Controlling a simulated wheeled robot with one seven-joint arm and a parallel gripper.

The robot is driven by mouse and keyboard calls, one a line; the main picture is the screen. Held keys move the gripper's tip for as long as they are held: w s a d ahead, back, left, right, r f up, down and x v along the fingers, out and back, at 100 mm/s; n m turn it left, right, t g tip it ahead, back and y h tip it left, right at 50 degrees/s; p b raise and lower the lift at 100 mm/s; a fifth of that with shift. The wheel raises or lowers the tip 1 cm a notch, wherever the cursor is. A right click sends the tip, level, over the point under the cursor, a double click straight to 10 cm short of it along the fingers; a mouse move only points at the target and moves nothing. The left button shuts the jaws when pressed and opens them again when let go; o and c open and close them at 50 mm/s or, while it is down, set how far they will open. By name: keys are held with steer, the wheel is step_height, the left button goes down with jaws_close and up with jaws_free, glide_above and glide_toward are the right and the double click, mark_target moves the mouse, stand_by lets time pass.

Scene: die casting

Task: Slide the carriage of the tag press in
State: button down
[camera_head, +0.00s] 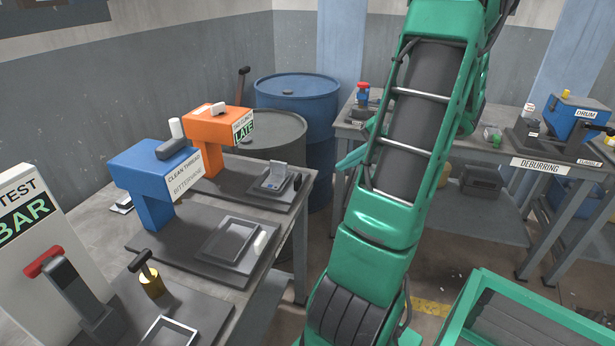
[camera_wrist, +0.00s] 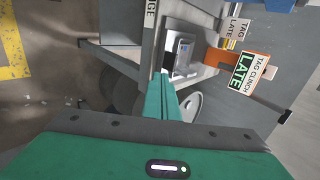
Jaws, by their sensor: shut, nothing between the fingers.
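The tag press is the orange press (camera_head: 214,138) with a "TAG CLINCH LATE" sign, at the far end of the left bench; it also shows in the wrist view (camera_wrist: 222,58). Its carriage (camera_head: 275,178) carries a light grey piece and sits out in front of the press head, near the bench edge. The carriage also shows in the wrist view (camera_wrist: 182,50). A small dark handle (camera_head: 297,181) stands at its outer end. My gripper (camera_wrist: 164,76) is shut and empty, its tips close to the carriage's outer end; contact cannot be told. In the head view my arm largely hides it.
A blue press (camera_head: 150,170) with a tray stands nearer on the same bench, and a white "TEST BAR" stand (camera_head: 35,230) nearer still. Blue (camera_head: 300,90) and grey (camera_head: 270,128) drums stand behind the bench.

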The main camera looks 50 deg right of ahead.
glide_toward(300, 181)
step_height(300, 181, down, 4)
steer(key=w, duration=0.1)
steer(key=w+a, duration=0.1)
steer(key=w, duration=0.1)
steer(key=shift+a, duration=0.2)
steer(key=shift+w+a, duration=0.1)
steer(key=shift+w, duration=0.2)
